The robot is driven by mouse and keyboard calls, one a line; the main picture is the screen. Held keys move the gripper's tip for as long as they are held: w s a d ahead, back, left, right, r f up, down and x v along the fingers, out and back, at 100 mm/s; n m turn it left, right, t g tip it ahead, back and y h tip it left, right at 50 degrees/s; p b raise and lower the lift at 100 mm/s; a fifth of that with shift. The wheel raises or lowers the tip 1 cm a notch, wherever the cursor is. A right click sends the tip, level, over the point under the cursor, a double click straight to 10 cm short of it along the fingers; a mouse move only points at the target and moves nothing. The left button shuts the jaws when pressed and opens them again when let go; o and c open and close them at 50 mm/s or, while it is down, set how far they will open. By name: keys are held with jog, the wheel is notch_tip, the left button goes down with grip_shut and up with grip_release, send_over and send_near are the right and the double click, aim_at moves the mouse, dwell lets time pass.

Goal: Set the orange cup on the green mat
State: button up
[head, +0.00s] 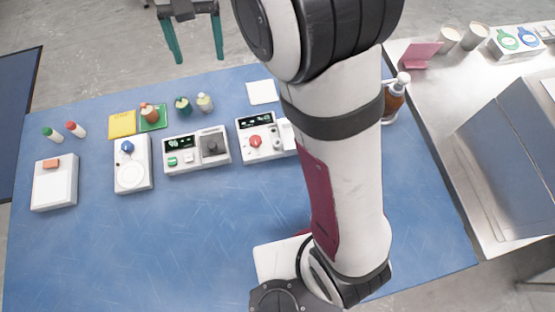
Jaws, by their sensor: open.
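The orange cup (149,112), small in the head view, stands upright at the back left of the blue table. It appears to be on the green mat (161,123), which shows around its base. No gripper is near it in the picture.
A yellow mat (122,124) lies left of the green one; a dark green container (182,104) and pale bottle (205,102) stand right. White machines (197,150) line the middle. A white mat (262,92) lies bare. The table's front left (140,250) is clear.

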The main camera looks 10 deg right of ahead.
jog(key=s+d+f+m, duration=0.1)
jog(key=s+d, duration=0.2)
jog(key=s, duration=0.5)
jog(key=s+d+f+m, duration=0.2)
jog(key=s+d, duration=0.2)
jog(key=s, duration=0.5)
jog(key=s+d+f+m+y, duration=0.1)
jog(key=s+d, duration=0.2)
jog(key=s, duration=0.6)
jog(key=shift+s+d+f+m, duration=0.15)
jog(key=shift+d+f+m, duration=0.15)
jog(key=shift+f, duration=0.05)
